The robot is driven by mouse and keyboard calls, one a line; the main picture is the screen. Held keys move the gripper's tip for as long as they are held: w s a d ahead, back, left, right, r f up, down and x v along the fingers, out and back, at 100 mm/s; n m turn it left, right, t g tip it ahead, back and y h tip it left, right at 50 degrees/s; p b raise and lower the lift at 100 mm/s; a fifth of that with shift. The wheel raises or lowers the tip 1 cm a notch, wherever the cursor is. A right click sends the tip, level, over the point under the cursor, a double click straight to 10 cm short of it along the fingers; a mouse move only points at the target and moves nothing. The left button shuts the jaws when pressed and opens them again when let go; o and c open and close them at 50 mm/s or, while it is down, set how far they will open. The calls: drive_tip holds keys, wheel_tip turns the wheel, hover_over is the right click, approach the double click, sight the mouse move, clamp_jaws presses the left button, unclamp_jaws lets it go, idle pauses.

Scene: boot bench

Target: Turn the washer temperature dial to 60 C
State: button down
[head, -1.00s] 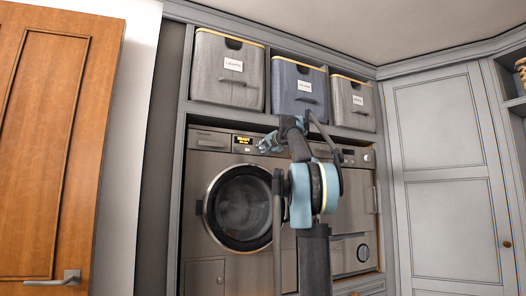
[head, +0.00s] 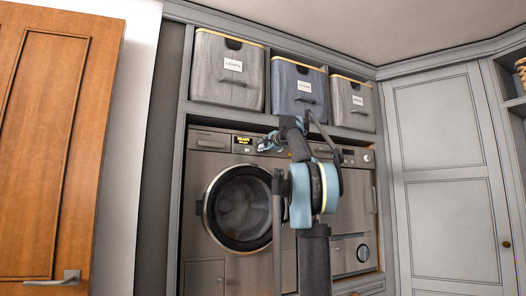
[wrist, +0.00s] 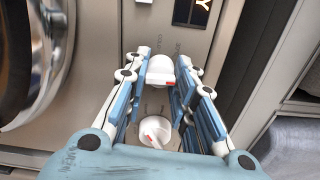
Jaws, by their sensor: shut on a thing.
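The washer (head: 205,165) stands under the shelf, with its lit READY display (head: 243,143) at the top. My gripper (head: 266,146) is at the washer's control panel, just right of the display. In the wrist view, my gripper (wrist: 162,66) has its two blue fingers on either side of a white dial (wrist: 160,70) with a red mark, and is shut on it. A second white dial with a red mark (wrist: 153,131) shows between the fingers, lower in the picture.
The round washer door (head: 240,208) is closed, below the panel. Another appliance (head: 355,205) stands to the right, partly behind my arm. Labelled bins (head: 226,85) sit on the shelf above. A wooden door (head: 55,150) is at the left.

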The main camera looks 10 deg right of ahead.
drive_tip(key=c, duration=2.4)
unclamp_jaws()
drive_tip(key=m, duration=1)
drive_tip(key=shift+m, duration=0.3)
drive_tip(key=c, duration=1.3)
unclamp_jaws()
drive_tip(key=shift+w+f, duration=0.1)
drive_tip(key=v, duration=1.2)
